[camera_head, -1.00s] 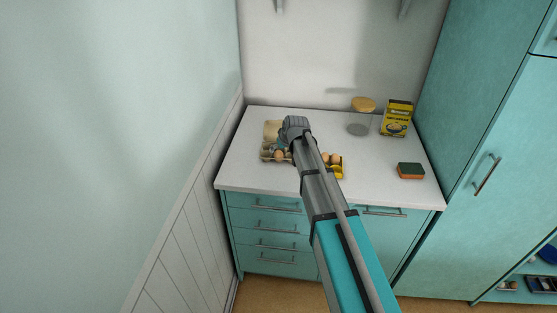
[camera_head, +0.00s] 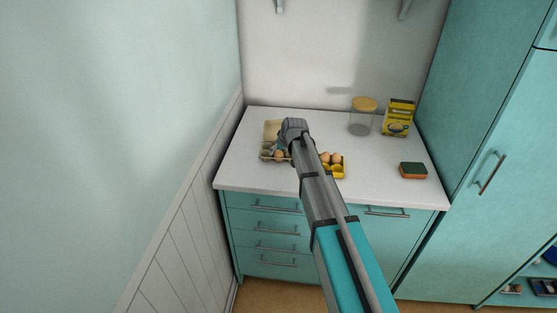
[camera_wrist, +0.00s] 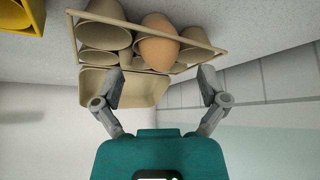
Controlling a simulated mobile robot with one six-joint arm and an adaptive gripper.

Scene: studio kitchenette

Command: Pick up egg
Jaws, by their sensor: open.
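A brown egg (camera_wrist: 158,43) sits in a cup of the beige egg carton (camera_wrist: 103,61) at the top of the wrist view. In the head view the egg (camera_head: 279,156) shows in the carton (camera_head: 265,157) on the left of the counter, partly behind my arm. My gripper (camera_wrist: 160,75) is open and empty, its two fingers spread below the egg in the wrist view, one to each side. The fingers are apart from the egg. In the head view my arm hides the fingertips and part of the carton.
A yellow holder (camera_head: 341,172) with several eggs (camera_head: 331,158) stands right of my arm. A lidded glass jar (camera_head: 360,121), a yellow box (camera_head: 398,117) and a green and orange sponge (camera_head: 413,170) are farther right. A wall borders the counter (camera_head: 240,173) on the left.

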